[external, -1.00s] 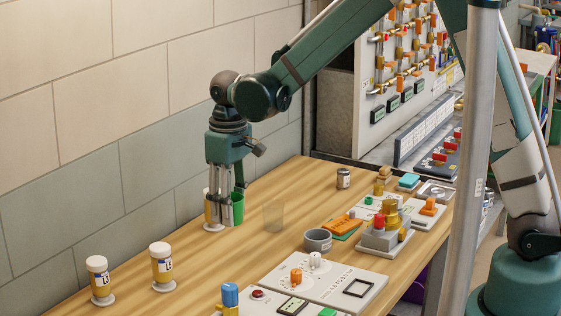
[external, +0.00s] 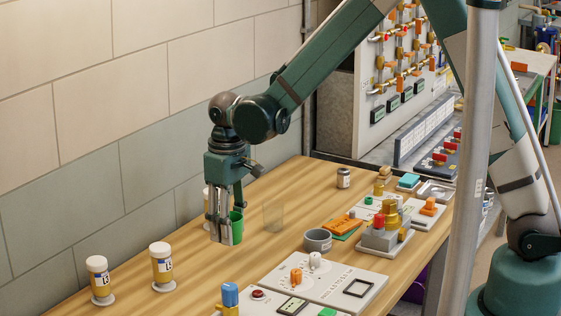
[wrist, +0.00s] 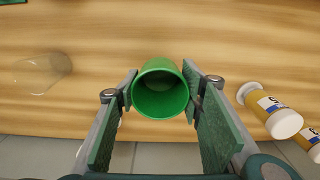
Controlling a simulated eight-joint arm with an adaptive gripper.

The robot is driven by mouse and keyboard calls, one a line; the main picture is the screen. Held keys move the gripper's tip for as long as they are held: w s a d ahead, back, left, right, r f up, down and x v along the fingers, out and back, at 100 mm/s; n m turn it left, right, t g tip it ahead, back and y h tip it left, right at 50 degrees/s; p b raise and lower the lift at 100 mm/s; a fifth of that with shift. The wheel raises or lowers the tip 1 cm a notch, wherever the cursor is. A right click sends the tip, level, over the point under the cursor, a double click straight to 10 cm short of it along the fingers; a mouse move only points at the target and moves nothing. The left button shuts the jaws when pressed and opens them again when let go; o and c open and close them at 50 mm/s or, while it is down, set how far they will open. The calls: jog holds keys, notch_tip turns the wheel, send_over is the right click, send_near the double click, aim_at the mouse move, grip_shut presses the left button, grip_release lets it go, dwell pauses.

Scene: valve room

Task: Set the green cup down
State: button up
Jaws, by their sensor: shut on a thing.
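The green cup (external: 237,228) is between the fingers of my gripper (external: 226,226) over the near-wall side of the wooden table. In the wrist view the cup (wrist: 160,92) sits between the two finger pads, its open mouth facing the camera and its inside looking empty. My gripper (wrist: 160,84) is shut on it, one finger on each side. In the external view a finger covers part of the cup. I cannot tell whether its base touches the table.
A clear glass (external: 273,217) stands just right of the cup. A bottle (external: 206,199) is partly hidden behind my gripper. Two white-capped bottles (external: 162,267) (external: 99,281) stand at the left. A grey bowl (external: 318,240) and control panels (external: 325,280) lie to the right. Bare wood (external: 190,285) lies in front.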

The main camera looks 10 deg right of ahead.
aim_at(231, 259)
jog(key=shift+f, duration=0.8)
jog(key=shift+f, duration=1.85)
jog(key=shift+f, duration=0.2)
jog(key=o, duration=0.8)
jog(key=shift+r, duration=0.25)
jog(key=shift+r, duration=6)
